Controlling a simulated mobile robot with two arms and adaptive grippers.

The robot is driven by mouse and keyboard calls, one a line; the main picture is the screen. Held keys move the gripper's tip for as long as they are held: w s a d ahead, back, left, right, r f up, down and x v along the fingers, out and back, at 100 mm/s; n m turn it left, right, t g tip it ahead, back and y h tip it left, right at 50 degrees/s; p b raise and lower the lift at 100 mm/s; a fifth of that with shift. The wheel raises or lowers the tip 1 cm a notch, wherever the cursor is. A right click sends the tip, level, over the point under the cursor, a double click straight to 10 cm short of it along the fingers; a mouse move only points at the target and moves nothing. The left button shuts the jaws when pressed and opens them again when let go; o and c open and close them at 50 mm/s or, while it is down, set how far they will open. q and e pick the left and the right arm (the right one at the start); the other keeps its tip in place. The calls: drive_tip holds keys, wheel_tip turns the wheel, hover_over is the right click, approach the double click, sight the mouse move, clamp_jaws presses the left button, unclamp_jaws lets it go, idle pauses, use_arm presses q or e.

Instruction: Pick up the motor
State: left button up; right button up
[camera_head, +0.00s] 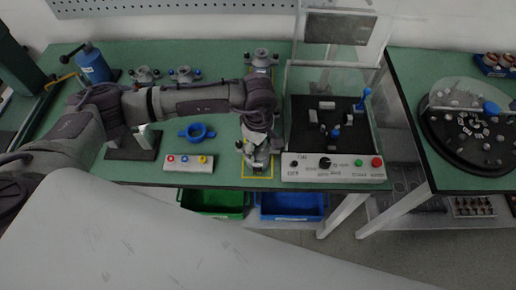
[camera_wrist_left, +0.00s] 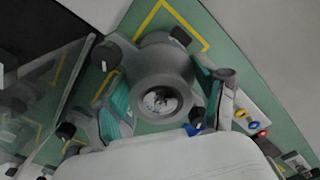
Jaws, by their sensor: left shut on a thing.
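The motor (camera_wrist_left: 160,75) is a grey round housing with a bore in its middle, seen from close up in the left wrist view. The teal-padded fingers of my left gripper (camera_wrist_left: 163,98) stand on either side of it and are shut on it. In the head view my left gripper (camera_head: 257,148) points down over the yellow-outlined area at the table's front edge. The gripper and arm hide much of the motor there. I cannot tell whether the motor touches the table. My right gripper is not in view.
Other grey motors stand at the back (camera_head: 262,59) and back left (camera_head: 184,75). A blue ring part (camera_head: 197,132) and a button box (camera_head: 188,163) lie left of the gripper. A test station (camera_head: 333,168) with a clear cover stands close on its right. Green (camera_head: 213,211) and blue bins sit below.

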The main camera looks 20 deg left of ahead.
use_arm(q)
drive_tip(key=shift+w+r, duration=0.1)
drive_tip(key=shift+r, duration=0.1)
drive_tip(key=shift+r+b, duration=0.4)
drive_tip(key=shift+r, duration=0.2)
wheel_tip(320, 180, up, 2)
drive_tip(key=shift+r+b, duration=0.1)
drive_tip(key=shift+b, duration=0.35)
drive_tip(key=s+d+r+b, duration=0.3)
drive_tip(key=s+d+r, duration=0.4)
drive_tip(key=s+d, duration=0.15)
drive_tip(key=a+m, duration=1.4)
drive_tip(key=shift+w+a+f, duration=0.15)
drive_tip(key=shift+w+f, duration=0.05)
drive_tip(key=shift+f, duration=0.25)
